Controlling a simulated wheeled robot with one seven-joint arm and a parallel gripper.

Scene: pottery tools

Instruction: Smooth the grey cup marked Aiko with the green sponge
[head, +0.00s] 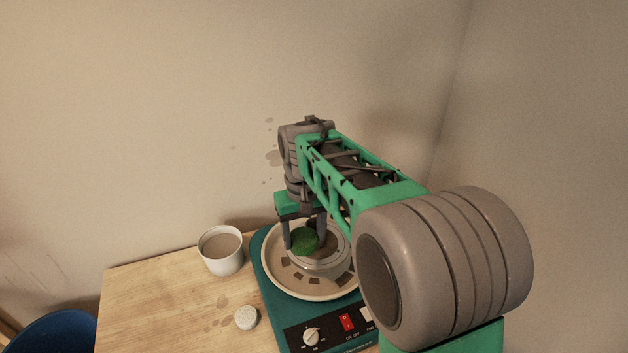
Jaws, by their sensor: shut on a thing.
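My gripper (305,239) points down over the pottery wheel and is shut on the green sponge (304,238). The sponge is at the mouth of a grey cup (322,268) on the wheel. I cannot tell whether the sponge touches the cup's wall. The cup is partly hidden by my gripper and arm, and no name mark on it can be read. The teal wheel (268,303) has a pale round basin around the cup, and a red switch and a white knob on its front panel.
A white cup (222,262) with greyish-brown liquid stands left of the wheel on the wooden table (160,300). A small white round thing (246,318) lies near the wheel's left side. A blue round container (60,333) is at the lower left. Walls stand behind and at right.

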